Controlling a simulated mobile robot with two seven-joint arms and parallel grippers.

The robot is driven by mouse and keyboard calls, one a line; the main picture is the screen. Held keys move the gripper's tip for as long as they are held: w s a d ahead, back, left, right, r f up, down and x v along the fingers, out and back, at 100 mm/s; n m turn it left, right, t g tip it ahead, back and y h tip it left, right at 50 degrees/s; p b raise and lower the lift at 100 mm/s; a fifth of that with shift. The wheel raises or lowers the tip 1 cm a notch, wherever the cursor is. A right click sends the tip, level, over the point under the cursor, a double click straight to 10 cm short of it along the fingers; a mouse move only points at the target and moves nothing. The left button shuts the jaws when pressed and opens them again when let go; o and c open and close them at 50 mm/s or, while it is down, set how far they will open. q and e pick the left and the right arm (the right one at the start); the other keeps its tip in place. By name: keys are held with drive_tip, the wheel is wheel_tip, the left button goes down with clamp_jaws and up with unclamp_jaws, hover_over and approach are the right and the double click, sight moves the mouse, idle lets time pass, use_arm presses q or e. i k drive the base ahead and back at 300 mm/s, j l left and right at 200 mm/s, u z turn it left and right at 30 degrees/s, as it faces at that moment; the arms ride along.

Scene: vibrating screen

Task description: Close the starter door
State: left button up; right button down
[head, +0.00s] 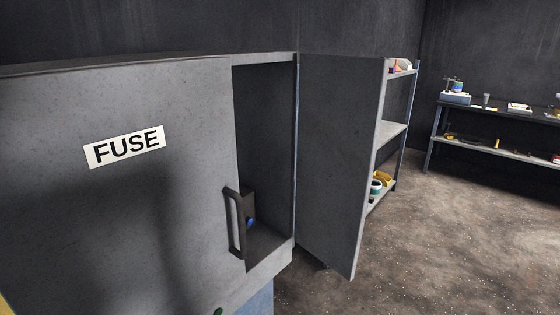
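A grey metal cabinet stands close in front of me, its top edge (150,62) running across the left of the head view. A grey door (340,160) on its right side stands swung open, hinged at the right edge of the opening. No label shows on the face I see, so I cannot read whether it is the starter door. A left panel (120,220) is marked FUSE and carries a dark vertical handle (235,222). Neither gripper is in view.
Behind the open door stands a shelf unit (392,130) with small items, partly hidden by the door. A workbench (500,112) with tools and boxes stands at the far right. The brown floor (440,240) to the right of the door is clear.

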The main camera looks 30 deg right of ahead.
sight(341, 97)
drive_tip(key=l+u, duration=0.15)
drive_tip(key=l, duration=0.4)
drive_tip(key=l+u, duration=0.15)
drive_tip(key=l, duration=0.45)
drive_tip(key=k+l+u, duration=0.15)
drive_tip(key=l, duration=0.4)
drive_tip(key=l+u, duration=0.15)
drive_tip(key=l, duration=0.4)
drive_tip(key=k+l+u, duration=0.15)
drive_tip(key=l, duration=0.4)
